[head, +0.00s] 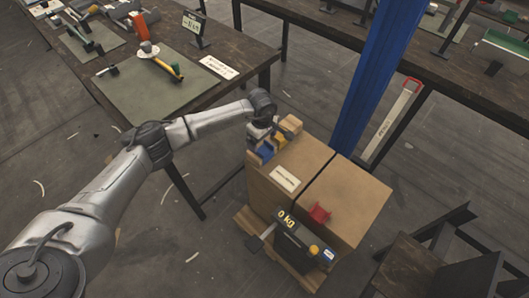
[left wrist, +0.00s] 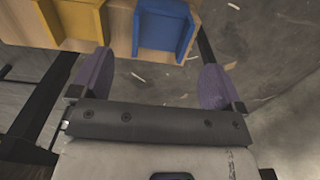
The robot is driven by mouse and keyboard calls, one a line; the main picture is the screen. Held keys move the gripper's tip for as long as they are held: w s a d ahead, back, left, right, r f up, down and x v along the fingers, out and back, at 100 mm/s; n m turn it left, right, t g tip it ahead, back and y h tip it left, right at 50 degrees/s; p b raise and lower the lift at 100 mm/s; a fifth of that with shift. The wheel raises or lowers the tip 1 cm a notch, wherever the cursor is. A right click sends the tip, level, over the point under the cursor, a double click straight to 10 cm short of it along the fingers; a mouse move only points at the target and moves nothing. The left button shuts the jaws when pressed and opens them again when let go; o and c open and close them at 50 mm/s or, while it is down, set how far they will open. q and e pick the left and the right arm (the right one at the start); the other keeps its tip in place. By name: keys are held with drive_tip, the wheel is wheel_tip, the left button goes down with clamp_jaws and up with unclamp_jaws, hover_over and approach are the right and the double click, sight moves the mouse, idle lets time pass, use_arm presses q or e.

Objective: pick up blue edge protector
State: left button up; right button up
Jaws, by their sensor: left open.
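The blue edge protector (head: 266,150) sits at the left far edge of the cardboard box (head: 293,163), partly behind my left gripper. In the left wrist view the blue edge protector (left wrist: 166,30) lies beyond the open fingers, between their lines but a little right of centre. My left gripper (left wrist: 155,82) is open, with its two purplish finger pads apart and nothing between them. In the head view the left gripper (head: 260,133) is over the box's far left corner. My right gripper is not in view.
A yellow edge protector (head: 281,138) sits beside the blue one; it also shows in the left wrist view (left wrist: 78,18). A red one (head: 319,214) lies on the right box (head: 348,195). A scale display (head: 290,222) reads 0 kg. A blue post (head: 375,75) stands behind.

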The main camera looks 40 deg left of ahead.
sight(263, 150)
use_arm(q)
drive_tip(key=f+b, duration=0.1)
drive_tip(key=f, duration=0.3)
drive_tip(key=shift+d, duration=0.2)
drive_tip(key=c, duration=1)
